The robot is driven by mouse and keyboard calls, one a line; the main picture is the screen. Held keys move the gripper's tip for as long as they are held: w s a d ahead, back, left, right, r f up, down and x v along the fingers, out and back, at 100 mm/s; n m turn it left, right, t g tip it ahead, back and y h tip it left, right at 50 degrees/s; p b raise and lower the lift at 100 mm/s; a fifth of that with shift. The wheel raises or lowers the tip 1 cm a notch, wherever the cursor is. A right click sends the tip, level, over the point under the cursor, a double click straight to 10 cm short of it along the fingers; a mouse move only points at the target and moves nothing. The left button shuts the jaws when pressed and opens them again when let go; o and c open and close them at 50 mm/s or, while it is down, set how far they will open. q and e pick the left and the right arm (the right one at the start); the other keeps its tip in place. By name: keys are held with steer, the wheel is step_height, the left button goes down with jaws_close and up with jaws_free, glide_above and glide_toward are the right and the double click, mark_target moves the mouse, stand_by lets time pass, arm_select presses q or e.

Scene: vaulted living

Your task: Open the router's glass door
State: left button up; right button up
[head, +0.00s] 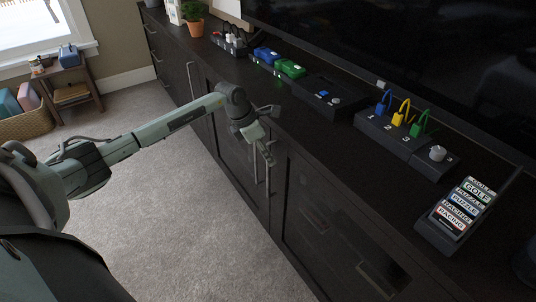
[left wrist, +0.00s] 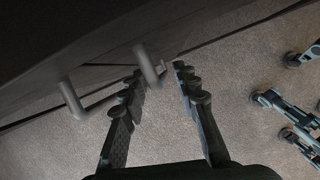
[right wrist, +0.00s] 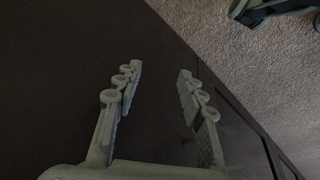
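The dark cabinet (head: 230,137) has door fronts with upright bar handles. I cannot tell for sure which door is the router's glass one, and no router shows. My left gripper (head: 266,154) is at the cabinet front, beside a pair of upright handles. In the left wrist view, its fingers (left wrist: 160,76) are apart, with one metal handle (left wrist: 150,64) near the gap between the tips. A second handle (left wrist: 71,98) is left of the fingers. Contact cannot be told. My right gripper (right wrist: 158,78) is open and empty, facing a dark surface; it is not seen in the head view.
The cabinet top carries a dark box (head: 330,95), a numbered stand with cables (head: 398,138), a cartridge rack (head: 455,212), green (head: 290,69) and blue controllers (head: 265,54) and a potted plant (head: 195,22). Carpet (head: 175,210) in front is clear.

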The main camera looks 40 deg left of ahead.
arm_select(q)
steer(key=shift+w+d+f, duration=0.1)
steer(key=shift+w+f, duration=0.1)
steer(key=shift+f, duration=0.2)
steer(key=shift+c, duration=0.6)
jaws_close()
